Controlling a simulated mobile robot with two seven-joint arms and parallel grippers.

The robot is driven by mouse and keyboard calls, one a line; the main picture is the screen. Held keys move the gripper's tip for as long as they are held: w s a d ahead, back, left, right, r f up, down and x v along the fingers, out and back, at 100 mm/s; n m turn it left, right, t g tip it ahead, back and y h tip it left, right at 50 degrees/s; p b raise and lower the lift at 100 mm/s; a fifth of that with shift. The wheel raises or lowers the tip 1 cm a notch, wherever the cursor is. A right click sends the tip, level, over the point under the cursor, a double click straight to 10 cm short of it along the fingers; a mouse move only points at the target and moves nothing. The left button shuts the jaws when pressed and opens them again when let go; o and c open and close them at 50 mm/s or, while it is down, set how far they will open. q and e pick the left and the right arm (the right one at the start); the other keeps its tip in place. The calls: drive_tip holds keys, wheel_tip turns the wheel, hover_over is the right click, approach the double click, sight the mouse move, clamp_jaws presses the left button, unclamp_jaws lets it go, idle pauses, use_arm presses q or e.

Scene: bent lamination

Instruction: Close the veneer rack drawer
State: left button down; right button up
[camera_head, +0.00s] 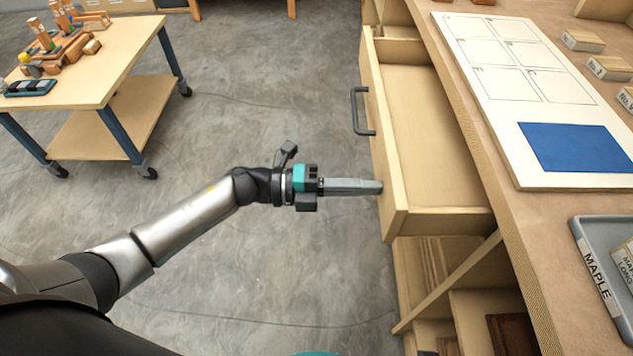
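The veneer rack drawer (398,190) is a pale wooden drawer, pulled out to the left from under the workbench. Its inside looks empty. A dark bar handle (356,111) sits on its front face, toward the far end. My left gripper (378,187) points right, with its fingertips at the drawer front near its close end, below the handle in the picture. The fingers look together, with nothing visible between them. I cannot tell for certain whether they touch the drawer front. My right gripper is not in view.
The workbench top (525,230) holds a white board (500,110) with a blue sheet (575,147), small labelled blocks and a grey MAPLE tray (590,240). Open shelves lie below the drawer. A wheeled cart (125,60) with tools stands at upper left. The floor between is clear.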

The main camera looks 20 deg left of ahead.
sight(450, 200)
use_arm(q)
drive_tip(key=b+x, duration=0.1)
drive_tip(key=x, duration=1.4)
drive_tip(key=shift+f, duration=0.1)
drive_tip(key=shift+w+d, duration=0.2)
drive_tip(key=shift+d, duration=0.4)
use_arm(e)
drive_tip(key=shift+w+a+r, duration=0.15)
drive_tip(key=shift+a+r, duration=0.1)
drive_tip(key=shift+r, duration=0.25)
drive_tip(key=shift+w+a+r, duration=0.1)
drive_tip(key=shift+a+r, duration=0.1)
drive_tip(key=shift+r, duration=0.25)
use_arm(q)
drive_tip(key=shift+d, duration=0.1)
